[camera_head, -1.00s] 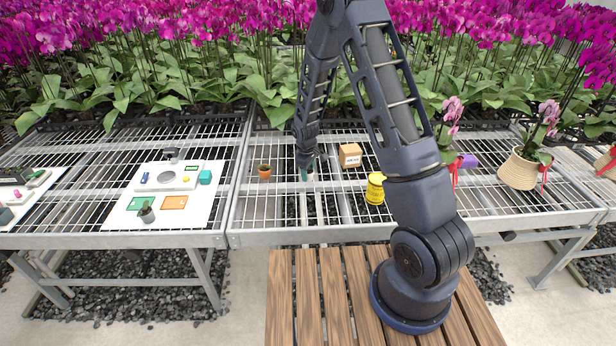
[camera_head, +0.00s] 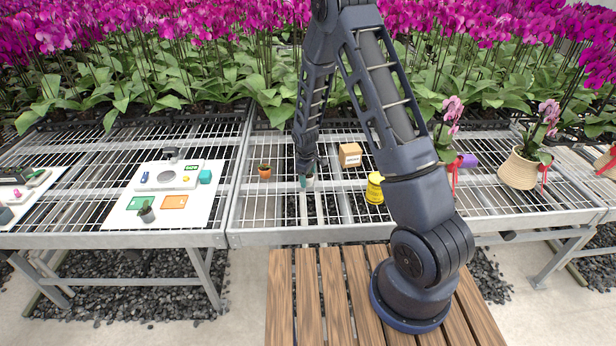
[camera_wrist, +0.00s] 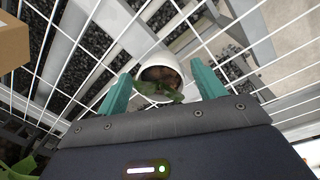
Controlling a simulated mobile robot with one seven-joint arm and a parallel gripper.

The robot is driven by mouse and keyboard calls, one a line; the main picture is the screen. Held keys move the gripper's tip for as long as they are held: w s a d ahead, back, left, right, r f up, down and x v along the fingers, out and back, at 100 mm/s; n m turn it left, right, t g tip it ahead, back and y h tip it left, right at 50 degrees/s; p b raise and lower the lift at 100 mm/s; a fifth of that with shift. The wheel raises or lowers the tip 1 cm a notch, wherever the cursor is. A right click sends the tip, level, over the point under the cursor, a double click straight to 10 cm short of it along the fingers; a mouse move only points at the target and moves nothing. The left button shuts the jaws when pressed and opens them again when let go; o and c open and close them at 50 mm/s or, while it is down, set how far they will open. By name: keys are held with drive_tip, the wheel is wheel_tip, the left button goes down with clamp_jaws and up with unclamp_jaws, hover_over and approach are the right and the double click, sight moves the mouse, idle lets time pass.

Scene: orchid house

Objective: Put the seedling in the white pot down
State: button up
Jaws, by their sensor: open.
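The white pot (camera_wrist: 143,72) with a small green seedling (camera_wrist: 158,90) in dark soil stands on the wire bench and shows in the wrist view between the two fingers. In the head view the white pot (camera_head: 309,180) is mostly hidden by my gripper. My gripper (camera_wrist: 165,82) has teal fingers spread wide, one to each side of the pot, with gaps visible. It also shows low over the bench in the head view (camera_head: 304,182).
A terracotta pot (camera_head: 264,172) stands left of my gripper. A cardboard box (camera_head: 350,155) and a yellow container (camera_head: 375,188) stand to its right. A white board (camera_head: 122,214) with coloured cards lies on the left bench. Open mesh lies in front of the gripper.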

wheel_tip(320, 180, up, 11)
drive_tip(key=s, duration=0.1)
drive_tip(key=s+d+r+m+t, duration=0.1)
drive_tip(key=s+d+r+m, duration=0.2)
drive_tip(key=s+d+r, duration=0.55)
drive_tip(key=s+d+r+m+t, duration=0.1)
drive_tip(key=s+d+r+m, duration=0.3)
drive_tip(key=r, duration=1)
drive_tip(key=s+d+r+m, duration=0.2)
drive_tip(key=s+d+r, duration=0.2)
drive_tip(key=s, duration=0.5)
drive_tip(key=s+d+r+m+t, duration=0.1)
drive_tip(key=s+d+r+m, duration=0.2)
drive_tip(key=s, duration=0.6)
wheel_tip(320, 180, up, 2)
drive_tip(key=d, duration=0.3)
drive_tip(key=shift+s+t+y, duration=0.3)
